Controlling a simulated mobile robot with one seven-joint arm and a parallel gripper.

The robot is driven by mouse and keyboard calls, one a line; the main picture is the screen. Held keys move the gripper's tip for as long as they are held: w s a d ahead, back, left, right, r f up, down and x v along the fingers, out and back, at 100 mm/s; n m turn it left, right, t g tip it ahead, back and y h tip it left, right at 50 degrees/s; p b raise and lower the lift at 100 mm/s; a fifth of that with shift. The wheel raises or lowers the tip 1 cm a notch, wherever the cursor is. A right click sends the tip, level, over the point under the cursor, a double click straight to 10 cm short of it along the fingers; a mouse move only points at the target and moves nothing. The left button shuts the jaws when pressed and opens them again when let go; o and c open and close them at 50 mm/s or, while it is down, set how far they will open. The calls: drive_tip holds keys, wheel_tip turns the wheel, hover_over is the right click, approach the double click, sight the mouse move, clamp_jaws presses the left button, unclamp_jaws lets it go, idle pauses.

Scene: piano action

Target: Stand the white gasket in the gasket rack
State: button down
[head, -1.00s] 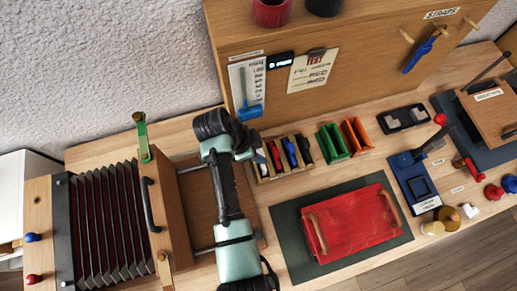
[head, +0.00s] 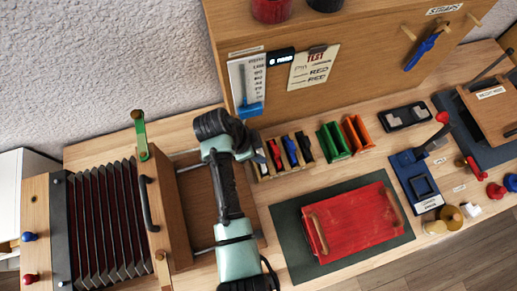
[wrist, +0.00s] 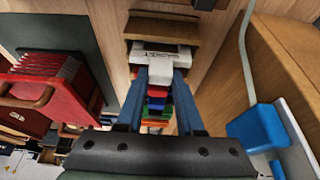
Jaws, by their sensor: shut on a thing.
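My gripper (wrist: 161,73) is shut on the white gasket (wrist: 154,71), which shows between the tips of its two blue fingers in the wrist view. In the head view my arm hides the fingers and most of what they hold. The gasket rack (head: 283,168) is a small wooden rack with dividers, holding red, blue and black pieces. My gripper is at the left end of the rack, close over it. I cannot tell whether the gasket touches the rack or is inside a slot.
A green holder (head: 333,142) and an orange holder (head: 358,134) stand right of the rack. A red board with handles (head: 350,222) lies in front on a dark mat (head: 290,242). The tall wooden cabinet (head: 385,65) stands close behind. The bellows (head: 105,215) are at left.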

drive_tip(key=shift+c, duration=1.1)
unclamp_jaws()
drive_tip(key=shift+r+p, duration=3.45)
drive_tip(key=shift+r, duration=0.35)
